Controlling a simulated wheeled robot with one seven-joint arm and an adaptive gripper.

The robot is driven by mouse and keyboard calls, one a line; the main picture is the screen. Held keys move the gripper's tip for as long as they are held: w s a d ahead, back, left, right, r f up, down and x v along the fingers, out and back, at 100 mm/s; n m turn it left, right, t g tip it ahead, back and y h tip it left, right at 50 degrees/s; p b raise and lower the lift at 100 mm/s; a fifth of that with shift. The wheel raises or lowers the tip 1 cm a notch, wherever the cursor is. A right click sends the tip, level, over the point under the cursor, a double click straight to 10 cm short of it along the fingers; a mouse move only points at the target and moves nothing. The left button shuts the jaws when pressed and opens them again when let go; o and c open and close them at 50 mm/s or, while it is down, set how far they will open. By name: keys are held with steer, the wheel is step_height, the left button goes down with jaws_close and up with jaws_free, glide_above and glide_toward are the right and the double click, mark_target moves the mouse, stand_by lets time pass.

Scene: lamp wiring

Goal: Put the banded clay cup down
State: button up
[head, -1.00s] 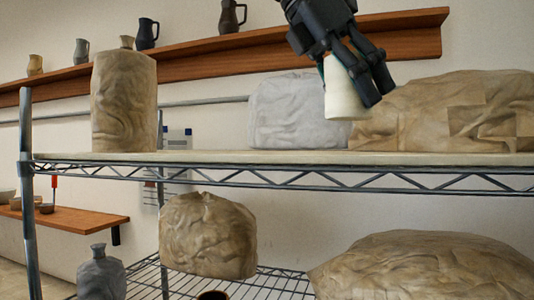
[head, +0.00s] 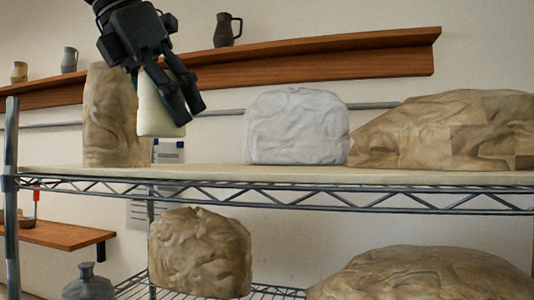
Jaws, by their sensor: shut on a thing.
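My gripper (head: 178,104) is in the upper left of the head view, shut on a pale cream cup (head: 152,108). The cup is tilted slightly, and the fingers cover its right side. I cannot make out bands on it. It is held above the upper shelf board (head: 300,175), with a visible gap beneath it in the picture. It overlaps the tall brown clay block (head: 104,125) behind it in view; I cannot tell whether they touch.
A grey-white wrapped block (head: 297,127) and a large brown lump (head: 450,130) stand on the upper shelf. Bare board shows between the tall block and the white one. Brown lumps (head: 200,252) sit below. A wooden wall shelf (head: 340,60) holds jugs.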

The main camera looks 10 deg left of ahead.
steer(key=w+d+p, duration=0.1)
steer(key=w+d, duration=0.1)
steer(key=w, duration=0.2)
steer(key=w+d+p, duration=0.2)
steer(key=w+d, duration=0.1)
steer(key=w+d+f+p, duration=0.1)
steer(key=w+d+p, duration=0.1)
steer(key=w, duration=0.2)
steer(key=shift+w+d+f, duration=0.1)
steer(key=shift+w+d, duration=0.35)
steer(key=shift+f+p, duration=1)
steer(key=shift+f, duration=0.85)
steer(key=o, duration=1.3)
steer(key=shift+f, duration=0.1)
steer(key=shift+c, duration=0.2)
steer(key=shift+r, duration=0.2)
steer(key=b+v, duration=0.4)
steer(key=v, duration=0.8)
